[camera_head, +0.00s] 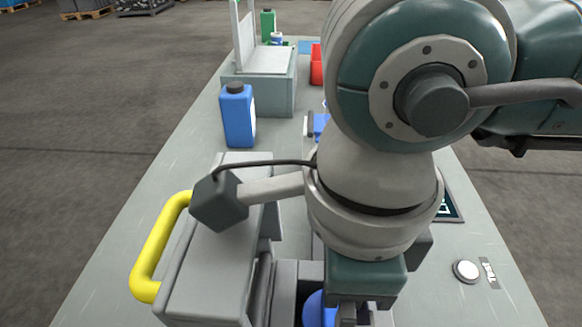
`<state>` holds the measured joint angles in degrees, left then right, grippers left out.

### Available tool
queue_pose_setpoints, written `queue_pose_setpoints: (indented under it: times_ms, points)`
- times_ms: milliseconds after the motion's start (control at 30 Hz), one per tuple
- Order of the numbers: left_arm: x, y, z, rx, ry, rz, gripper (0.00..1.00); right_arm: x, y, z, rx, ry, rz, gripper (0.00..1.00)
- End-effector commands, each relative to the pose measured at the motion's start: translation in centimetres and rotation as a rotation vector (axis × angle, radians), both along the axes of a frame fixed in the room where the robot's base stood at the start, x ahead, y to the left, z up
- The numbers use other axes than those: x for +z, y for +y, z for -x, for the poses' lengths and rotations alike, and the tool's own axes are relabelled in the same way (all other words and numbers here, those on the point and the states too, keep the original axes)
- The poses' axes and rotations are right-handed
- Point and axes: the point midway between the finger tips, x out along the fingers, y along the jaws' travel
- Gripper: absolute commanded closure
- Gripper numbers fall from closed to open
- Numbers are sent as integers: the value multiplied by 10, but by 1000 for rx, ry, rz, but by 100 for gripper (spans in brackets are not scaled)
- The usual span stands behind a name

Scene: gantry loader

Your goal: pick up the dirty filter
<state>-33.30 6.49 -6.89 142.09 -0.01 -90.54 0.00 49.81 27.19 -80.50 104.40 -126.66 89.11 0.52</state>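My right arm comes in from the right and covers the middle of the view. My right gripper (362,312) points down at the bottom edge, beside the grey housing (207,265) with a yellow handle (157,250). Its fingertips are hidden or cut off, so I cannot tell whether it is open or shut. A blue rounded thing (314,310) shows just left of the gripper, low in the grey unit. I cannot tell whether it is the dirty filter or whether the gripper touches it. No other filter is clearly visible. My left gripper is not in view.
On the long grey table (178,150) stand a blue jug (237,115), a grey box (262,90) with an upright panel, a green bottle (268,24) and a red bin (316,66). A round button (466,271) lies at the right. The table's left strip is clear.

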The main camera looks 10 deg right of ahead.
Motion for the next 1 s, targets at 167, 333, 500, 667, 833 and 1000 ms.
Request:
queue_pose_setpoints:
  times_ms: [167,333,500,667,833,1000]
  points:
    - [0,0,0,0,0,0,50,0,0,0,0,0,-1,22]
    - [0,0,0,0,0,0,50,1,0,0,0,0,-1,42]
    - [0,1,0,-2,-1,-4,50,1,0,0,0,0,-1,61]
    - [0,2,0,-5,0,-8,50,1,0,0,0,0,-1,79]
    - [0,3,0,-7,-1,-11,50,1,0,0,0,0,-1,98]
    - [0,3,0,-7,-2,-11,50,1,0,0,0,0,-1,100]
